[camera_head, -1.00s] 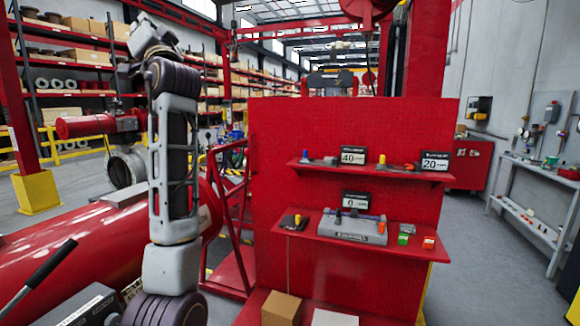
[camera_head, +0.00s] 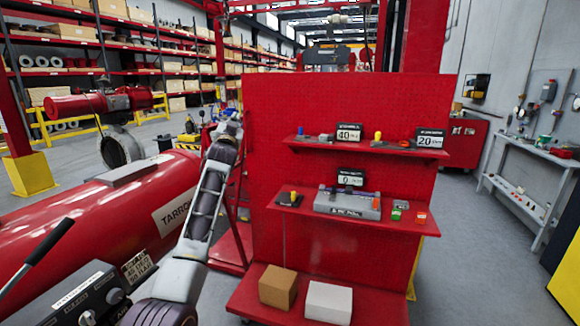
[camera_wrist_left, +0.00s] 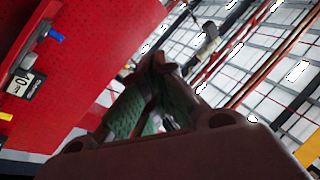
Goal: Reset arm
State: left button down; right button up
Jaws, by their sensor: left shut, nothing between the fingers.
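My left arm (camera_head: 205,195) rises from the lower left of the head view, its far end beside the left edge of the red panel. The left gripper (camera_head: 233,122) is small there. In the left wrist view its two fingers (camera_wrist_left: 158,62) come together at the tips, with nothing seen between them. The fingers are apart from the panel, which fills the left of that view. My right gripper is in neither view.
The red panel (camera_head: 345,105) has shelves with small parts and number signs. A brown box (camera_head: 278,287) and a white box (camera_head: 328,302) sit on its base. A red tank (camera_head: 110,225) lies at left. A lever (camera_head: 45,250) juts up at lower left. Floor is open at right.

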pick_arm(q)
notch_tip(320, 180, down, 39)
jog(key=d+n+g+h, duration=0.1)
jog(key=g+h, duration=0.1)
jog(key=g, duration=0.3)
jog(key=s+a+f+g, duration=0.15)
jog(key=s+f, duration=0.35)
jog(key=f, duration=0.7)
jog(key=s+f+n+g, duration=0.1)
jog(key=s+f+g, duration=0.1)
jog(key=s+f, duration=0.65)
jog(key=s+a+f+g, duration=0.1)
jog(key=s+f+g, duration=0.15)
jog(key=f, duration=1.15)
jog(key=s+a+f+g+y, duration=0.1)
jog(key=s+a+f+g, duration=0.1)
jog(key=s+f, duration=1.15)
jog(key=s+a+f+g, duration=0.25)
jog(key=s+f, duration=0.85)
jog(key=s, duration=0.6)
jog(key=s+a+f+g, duration=0.1)
jog(key=s+f, duration=0.3)
jog(key=s, duration=1.4)
jog(key=s+f+g, duration=0.3)
jog(key=s+f, duration=0.2)
jog(key=s, duration=1.4)
jog(key=shift+a+g, duration=0.35)
jog(key=shift+a, duration=0.05)
